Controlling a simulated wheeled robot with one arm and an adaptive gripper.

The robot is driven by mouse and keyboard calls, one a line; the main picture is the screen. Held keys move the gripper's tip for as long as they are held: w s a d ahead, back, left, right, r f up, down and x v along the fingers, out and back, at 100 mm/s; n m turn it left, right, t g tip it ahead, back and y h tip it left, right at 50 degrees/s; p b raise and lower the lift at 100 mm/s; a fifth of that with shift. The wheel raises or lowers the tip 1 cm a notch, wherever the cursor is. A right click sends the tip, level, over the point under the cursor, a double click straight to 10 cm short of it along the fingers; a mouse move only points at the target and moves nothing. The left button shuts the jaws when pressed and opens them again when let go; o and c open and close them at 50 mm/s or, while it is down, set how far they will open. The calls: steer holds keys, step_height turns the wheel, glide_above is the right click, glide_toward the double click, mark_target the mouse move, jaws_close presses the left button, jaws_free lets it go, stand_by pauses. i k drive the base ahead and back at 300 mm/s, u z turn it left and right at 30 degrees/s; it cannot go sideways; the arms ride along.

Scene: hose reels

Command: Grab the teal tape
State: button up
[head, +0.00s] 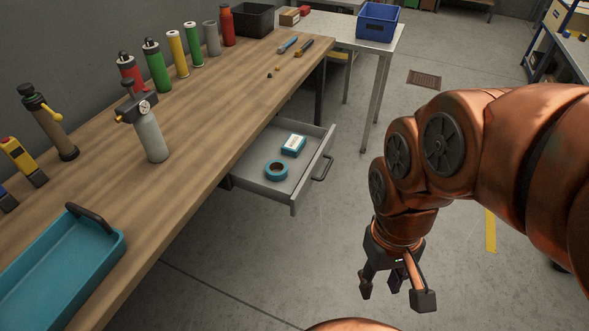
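The teal tape (276,170) is a round roll with a hole in its middle. It lies flat in an open grey drawer (262,190) under the wooden workbench. My gripper (398,298) hangs to the right of the drawer and nearer to the camera, pointing down, over the floor. Its dark fingers are spread apart with nothing visible between them. The gripper is apart from the tape and the drawer.
A teal and white box (294,145) lies in the drawer just behind the tape. The drawer's front has a dark handle (323,167). The workbench (190,130) carries several cylinders, a gauge pump (148,130) and a teal tray (105,248). Floor between gripper and drawer is clear.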

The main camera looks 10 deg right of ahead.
mark_target(281, 175)
steer(key=u, duration=4.45)
steer(key=k, duration=1.25)
steer(key=z, duration=0.95)
